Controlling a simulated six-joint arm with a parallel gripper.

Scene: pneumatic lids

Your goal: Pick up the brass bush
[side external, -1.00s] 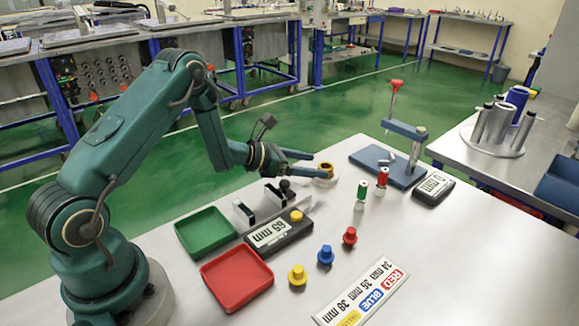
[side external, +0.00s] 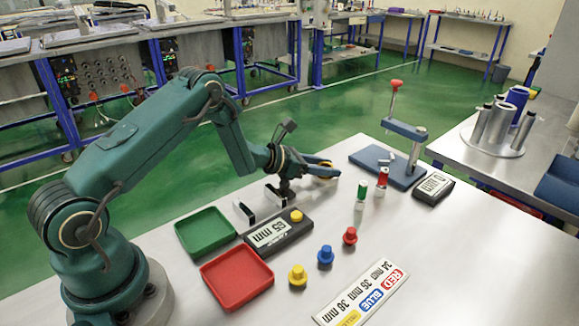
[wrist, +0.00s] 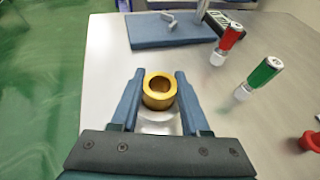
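The gripper looks shut on the bush. The bush does not look lifted off its base.
A blue-based clamp stand (side external: 385,165) is beyond the gripper. Green (side external: 361,190) and red (side external: 382,178) capped plugs stand to its right.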

